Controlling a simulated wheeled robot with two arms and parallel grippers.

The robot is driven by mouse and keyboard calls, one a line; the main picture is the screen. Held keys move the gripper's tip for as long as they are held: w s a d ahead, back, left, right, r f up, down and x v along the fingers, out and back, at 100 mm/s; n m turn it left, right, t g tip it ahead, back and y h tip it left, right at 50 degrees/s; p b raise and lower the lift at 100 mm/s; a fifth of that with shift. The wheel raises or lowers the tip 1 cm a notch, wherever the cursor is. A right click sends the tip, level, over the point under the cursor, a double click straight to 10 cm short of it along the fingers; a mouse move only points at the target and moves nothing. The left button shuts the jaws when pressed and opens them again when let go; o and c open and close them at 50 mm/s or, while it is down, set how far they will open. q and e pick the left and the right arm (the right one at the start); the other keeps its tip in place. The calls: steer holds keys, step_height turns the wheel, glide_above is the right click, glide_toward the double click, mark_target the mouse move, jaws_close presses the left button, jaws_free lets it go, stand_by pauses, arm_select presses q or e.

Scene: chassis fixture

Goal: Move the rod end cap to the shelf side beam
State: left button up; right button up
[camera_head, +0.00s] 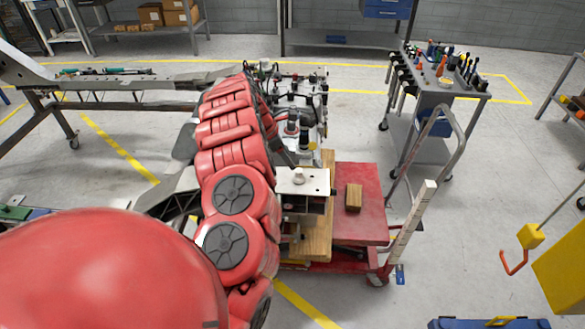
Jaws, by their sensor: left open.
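A small pale knob-shaped piece, possibly the rod end cap (298,175), sits on top of a light metal plate (317,185) on the red cart. I cannot tell for sure which part is the shelf side beam. My left arm is red and reaches from the lower left up to the middle. My left gripper (286,154) is open, small and dark, partly hidden by the arm, just behind and left of the pale piece. I cannot tell whether it touches it. My right gripper is not in view.
The red cart (360,212) carries wooden blocks, one a small block (353,197). A machine assembly (312,100) stands behind it. A grey tool cart (440,88) is at the right. A long metal frame (150,82) stands at the left. Open floor lies between.

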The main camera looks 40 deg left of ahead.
arm_select(q)
steer(key=shift+p+v, duration=0.65)
steer(key=shift+v, duration=1.8)
